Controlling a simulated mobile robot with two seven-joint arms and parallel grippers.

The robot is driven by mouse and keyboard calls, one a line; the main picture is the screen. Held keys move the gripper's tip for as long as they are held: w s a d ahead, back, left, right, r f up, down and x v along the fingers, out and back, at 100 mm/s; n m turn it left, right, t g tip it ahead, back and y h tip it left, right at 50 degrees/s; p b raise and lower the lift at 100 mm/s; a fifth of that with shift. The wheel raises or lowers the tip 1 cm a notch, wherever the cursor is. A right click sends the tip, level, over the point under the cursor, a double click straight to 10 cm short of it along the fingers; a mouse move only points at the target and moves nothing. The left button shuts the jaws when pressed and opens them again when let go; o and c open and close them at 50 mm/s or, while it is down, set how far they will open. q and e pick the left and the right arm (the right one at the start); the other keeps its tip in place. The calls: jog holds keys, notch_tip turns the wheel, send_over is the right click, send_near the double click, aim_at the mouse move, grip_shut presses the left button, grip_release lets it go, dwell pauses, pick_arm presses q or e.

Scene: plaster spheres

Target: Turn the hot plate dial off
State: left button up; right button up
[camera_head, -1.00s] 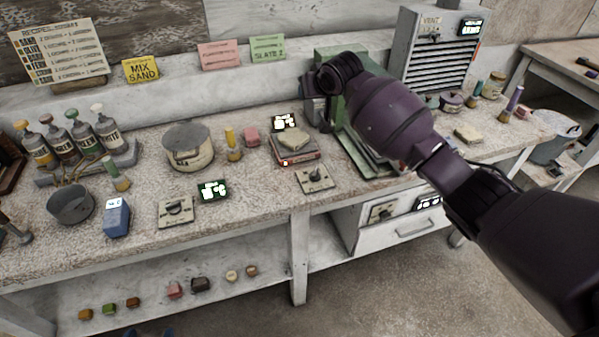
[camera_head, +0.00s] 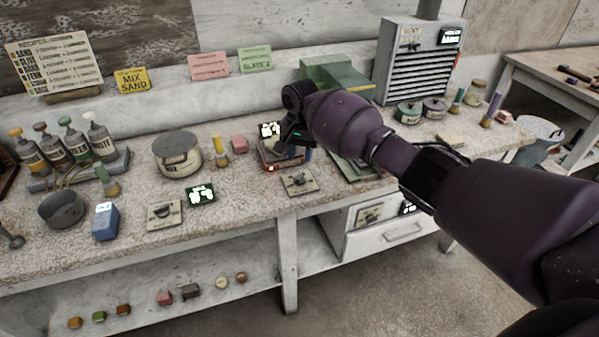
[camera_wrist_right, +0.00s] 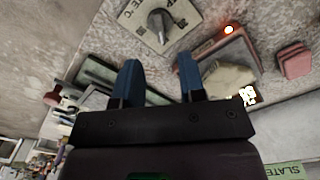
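The hot plate dial is a dark knob (camera_head: 298,180) on a pale square plate (camera_head: 309,187) near the bench's front edge. The hot plate (camera_head: 268,158) sits just behind it, with a small red light lit. In the right wrist view the knob (camera_wrist_right: 158,23) is at the top, beyond my fingertips. My right gripper (camera_head: 303,152) is above the hot plate, mostly hidden by its own wrist in the head view. Its two blue fingers (camera_wrist_right: 158,72) are apart with nothing between them. The knob is apart from the fingers. My left gripper is not in view.
A lit display (camera_head: 269,130) stands behind. Another dial plate (camera_head: 165,215) is at left, and a green press-like machine (camera_head: 335,73) is behind my arm.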

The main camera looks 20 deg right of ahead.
aim_at(300, 174)
notch_tip(300, 174, down, 6)
jog(key=shift+r+b, duration=0.15)
jog(key=shift+b, duration=0.35)
jog(key=shift+f, duration=0.55)
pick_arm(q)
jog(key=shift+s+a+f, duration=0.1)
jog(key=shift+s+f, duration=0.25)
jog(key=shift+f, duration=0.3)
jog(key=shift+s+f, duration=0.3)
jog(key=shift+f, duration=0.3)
pick_arm(e)
jog(key=shift+f, duration=0.1)
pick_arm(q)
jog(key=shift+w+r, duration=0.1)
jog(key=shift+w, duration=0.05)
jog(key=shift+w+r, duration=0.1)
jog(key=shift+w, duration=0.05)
pick_arm(e)
grip_shut()
